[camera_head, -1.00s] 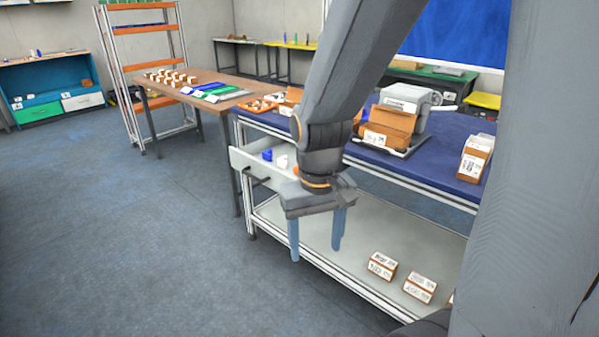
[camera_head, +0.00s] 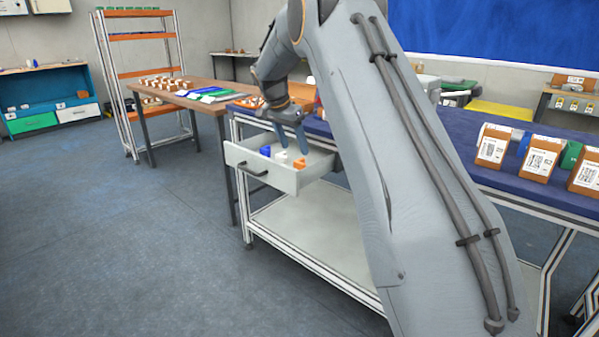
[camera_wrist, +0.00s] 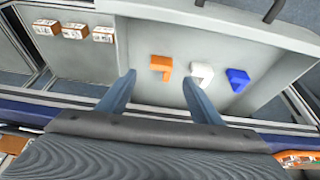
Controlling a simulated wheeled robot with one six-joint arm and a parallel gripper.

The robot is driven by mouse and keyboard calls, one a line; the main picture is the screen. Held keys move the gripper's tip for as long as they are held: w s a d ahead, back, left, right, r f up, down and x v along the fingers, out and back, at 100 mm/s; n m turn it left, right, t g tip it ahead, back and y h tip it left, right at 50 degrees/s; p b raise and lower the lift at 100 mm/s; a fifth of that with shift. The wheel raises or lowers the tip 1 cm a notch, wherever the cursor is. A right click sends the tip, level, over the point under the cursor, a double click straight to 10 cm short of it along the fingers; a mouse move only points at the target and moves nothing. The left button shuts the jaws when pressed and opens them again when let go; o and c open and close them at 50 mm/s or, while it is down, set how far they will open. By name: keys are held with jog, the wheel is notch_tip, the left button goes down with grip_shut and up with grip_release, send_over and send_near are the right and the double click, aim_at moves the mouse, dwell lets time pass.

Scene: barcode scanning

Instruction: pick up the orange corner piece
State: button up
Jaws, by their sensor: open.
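The orange corner piece (camera_head: 299,163) lies in the open drawer (camera_head: 239,160), at the right of a white piece (camera_head: 281,157) and a blue piece (camera_head: 265,151). In the wrist view the orange corner piece (camera_wrist: 160,66) is an L shape on the drawer floor, beyond my fingertips and between their lines. The white piece (camera_wrist: 202,74) and the blue piece (camera_wrist: 237,80) lie to its right. My gripper (camera_head: 290,150) is open and empty above the drawer. In the wrist view its fingers (camera_wrist: 157,77) stand well apart, and nothing is between them.
The drawer hangs under a blue-topped workbench (camera_head: 467,141), with a lower shelf (camera_head: 310,225) beneath it. Boxes with labels (camera_head: 537,158) stand on the bench at the right. A wooden table (camera_head: 205,102) stands behind. The floor at the left is clear.

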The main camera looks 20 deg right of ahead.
aim_at(300, 162)
jog(key=x, duration=0.7)
jog(key=shift+w+d+f, duration=0.15)
jog(key=shift+w+f, duration=0.05)
jog(key=shift+f, duration=0.15)
jog(key=shift+c, duration=0.2)
jog(key=c, duration=1.1)
